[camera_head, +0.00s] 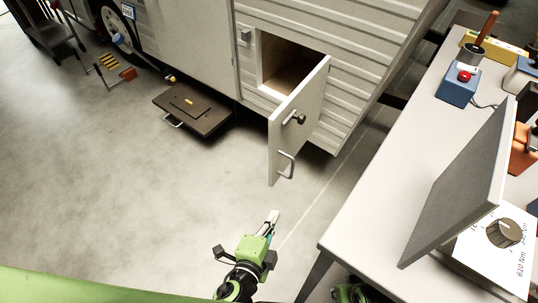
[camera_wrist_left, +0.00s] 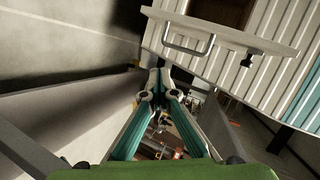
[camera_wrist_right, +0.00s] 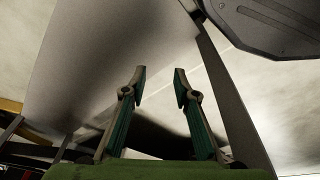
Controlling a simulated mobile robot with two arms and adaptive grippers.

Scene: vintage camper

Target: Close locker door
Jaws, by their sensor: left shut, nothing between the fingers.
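The locker door (camera_head: 285,140) is a pale panel that stands wide open, swung out from the camper wall, with the dark locker opening (camera_head: 284,72) to its left. It carries a metal bar handle (camera_head: 287,166) and a dark round knob (camera_head: 298,117). In the left wrist view the door (camera_wrist_left: 270,40) and handle (camera_wrist_left: 188,47) are ahead of the fingers. My left gripper (camera_head: 273,216) is shut and empty, below the door's free edge and apart from it; its fingertips also show in the left wrist view (camera_wrist_left: 160,66). My right gripper (camera_wrist_right: 158,75) is open and empty.
A workbench (camera_head: 385,165) fills the right side, bearing a tilted grey panel (camera_head: 460,185), a blue box with a red button (camera_head: 459,84) and tools. A dark step (camera_head: 192,108) stands by the camper wall (camera_head: 375,40).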

